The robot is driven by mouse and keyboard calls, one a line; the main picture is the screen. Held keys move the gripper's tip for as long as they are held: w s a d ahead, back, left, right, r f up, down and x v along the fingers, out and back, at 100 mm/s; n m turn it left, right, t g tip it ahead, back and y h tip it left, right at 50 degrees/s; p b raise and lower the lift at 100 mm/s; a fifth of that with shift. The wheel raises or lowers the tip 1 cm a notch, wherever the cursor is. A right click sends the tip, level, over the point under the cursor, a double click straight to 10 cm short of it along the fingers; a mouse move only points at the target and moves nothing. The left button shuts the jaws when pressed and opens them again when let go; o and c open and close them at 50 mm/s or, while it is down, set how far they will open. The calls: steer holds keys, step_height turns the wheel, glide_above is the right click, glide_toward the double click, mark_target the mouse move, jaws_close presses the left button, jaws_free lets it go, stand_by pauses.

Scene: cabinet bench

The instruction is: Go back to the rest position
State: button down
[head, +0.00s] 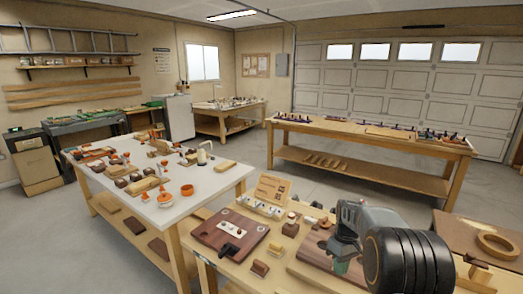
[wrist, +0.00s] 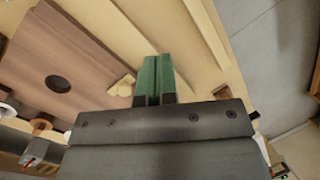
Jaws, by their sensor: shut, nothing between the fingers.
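My gripper (head: 343,264) is at the near wooden bench (head: 215,274), above or beside a dark brown board (head: 312,250); the gap between them is hard to judge. In the wrist view the two green fingers (wrist: 155,78) are pressed together with nothing between them. They point past the edge of the brown board with a round hole (wrist: 58,84), over pale wood. My arm hides part of the bench in the head view.
A second dark board (head: 229,234) with white plates and a black handle lies on the bench left of my gripper. Small wooden blocks (head: 260,268) and an upright wooden sign (head: 273,188) are close by. Open floor lies behind the bench.

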steer(key=s+a+r+m+t, duration=0.2)
steer(key=s+r, duration=0.1)
steer(key=s, duration=0.3)
steer(key=s+a+r+m+t, duration=0.1)
steer(key=s+a+r+t, duration=0.1)
steer(key=s, duration=0.5)
steer(key=s+a+r+m+t+h, duration=0.1)
steer(key=s+a+r+m+t, duration=0.1)
steer(key=s+a+r, duration=0.2)
steer(key=s+r, duration=0.1)
steer(key=s, duration=0.2)
steer(key=shift+s+m+t+p, duration=0.15)
steer(key=shift+m+t+p, duration=0.15)
steer(key=shift+p, duration=0.1)
steer(key=shift+a, duration=0.1)
